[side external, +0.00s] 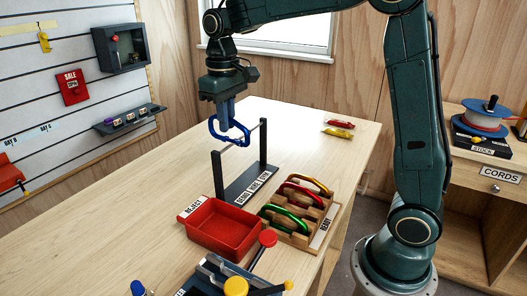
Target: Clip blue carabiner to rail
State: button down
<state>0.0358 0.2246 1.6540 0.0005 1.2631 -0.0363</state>
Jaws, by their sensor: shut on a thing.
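My gripper (225,109) points down over the table, shut on the blue carabiner (213,131). The carabiner hangs below the jaws, its loop at the height of the rail (254,127). The rail is a thin metal bar across two dark upright posts on a labelled dark base (240,190). In this view the carabiner's lower part overlaps the rail. I cannot tell whether the rail passes through the loop or lies behind it, or whether the gate is open.
A red reject tray (197,249) and a wooden holder (311,231) with several coloured carabiners stand in front of the rack. A red carabiner (340,123) and a yellow one (338,133) lie farther back. A tool with a yellow knob (236,287) is at the front. The table left of the rack is clear.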

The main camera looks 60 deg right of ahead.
aim_at(239, 128)
jog(key=shift+s+f, duration=0.15)
jog(key=shift+f, duration=1.5)
dwell(1.3)
jog(key=shift+s+f, duration=0.1)
jog(key=shift+s, duration=1.4)
dwell(1.3)
dwell(0.4)
jog(key=c, duration=1.4)
grip_release()
jog(key=shift+r, duration=4.05)
